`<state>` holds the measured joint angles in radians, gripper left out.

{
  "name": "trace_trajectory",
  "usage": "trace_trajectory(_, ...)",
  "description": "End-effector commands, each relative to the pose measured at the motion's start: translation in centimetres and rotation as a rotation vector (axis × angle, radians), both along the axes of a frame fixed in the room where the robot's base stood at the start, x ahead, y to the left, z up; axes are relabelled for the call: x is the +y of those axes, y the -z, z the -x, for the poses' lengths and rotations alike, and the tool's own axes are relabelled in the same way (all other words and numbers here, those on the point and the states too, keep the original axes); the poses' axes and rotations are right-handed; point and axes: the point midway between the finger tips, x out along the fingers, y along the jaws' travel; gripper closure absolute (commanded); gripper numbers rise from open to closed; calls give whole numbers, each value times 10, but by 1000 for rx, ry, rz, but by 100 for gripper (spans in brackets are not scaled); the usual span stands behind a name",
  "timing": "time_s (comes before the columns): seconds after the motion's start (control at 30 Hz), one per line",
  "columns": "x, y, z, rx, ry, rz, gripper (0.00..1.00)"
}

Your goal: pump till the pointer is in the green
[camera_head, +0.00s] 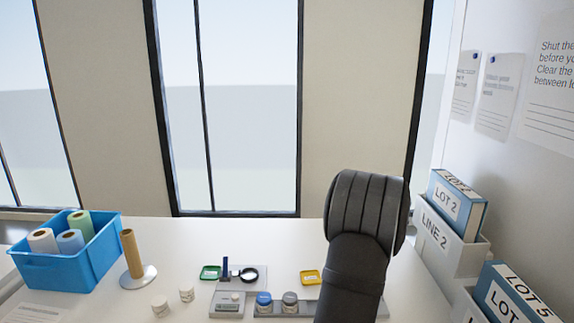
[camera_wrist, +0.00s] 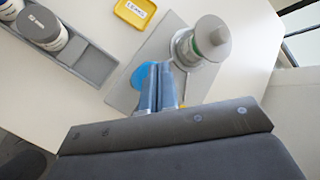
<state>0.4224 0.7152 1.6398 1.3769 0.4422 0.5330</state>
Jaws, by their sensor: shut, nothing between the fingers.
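In the wrist view, a pump-like device (camera_wrist: 197,46) stands on a grey plate (camera_wrist: 124,93). It has a round grey knob (camera_wrist: 212,32) on top and a green band below it. A blue rounded part (camera_wrist: 142,76) shows on the plate, partly behind my fingers. My gripper (camera_wrist: 160,70) is shut and empty, with its fingertips over the plate beside the device's lower end. I cannot tell whether they touch anything. No pointer or dial can be read. In the head view my arm hides the device and the gripper.
A yellow tray (camera_head: 311,277), a green tray (camera_head: 210,272), a small scale (camera_head: 228,304) and a holder with a blue-lidded jar (camera_head: 264,303) are on the table. A blue bin (camera_head: 60,270) and roll stand (camera_head: 132,255) are left; file boxes (camera_head: 450,215) are right.

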Motion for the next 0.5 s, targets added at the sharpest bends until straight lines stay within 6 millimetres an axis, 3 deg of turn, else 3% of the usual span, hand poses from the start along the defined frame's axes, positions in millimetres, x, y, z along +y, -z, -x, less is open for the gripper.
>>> trace_trajectory(0.5, 0, 7, 0, 0, 1, -1, 100)
